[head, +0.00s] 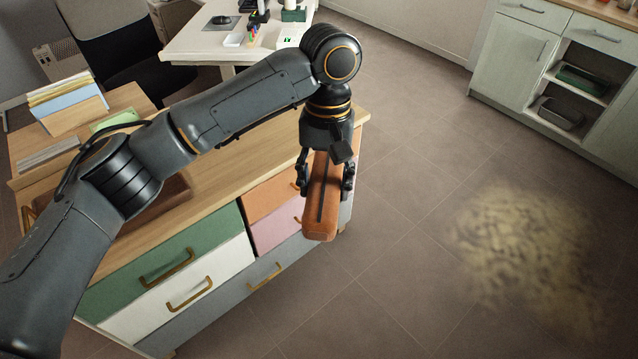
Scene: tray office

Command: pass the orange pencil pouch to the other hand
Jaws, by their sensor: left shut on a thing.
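The orange pencil pouch (322,220) is a long orange-brown case with a dark zip line along its top. My left gripper (325,184) points down and is shut on the pouch, with one finger on each side of it. The pouch is in front of the right end of the drawer cabinet, and its near end points toward me. My right gripper is not in the head view.
A wooden-topped cabinet (232,172) with green, white, orange, pink and grey drawers stands under my left arm. A file holder (68,110) sits at its left. A white desk (205,45) is behind. Grey-green cupboards (512,62) stand at upper right.

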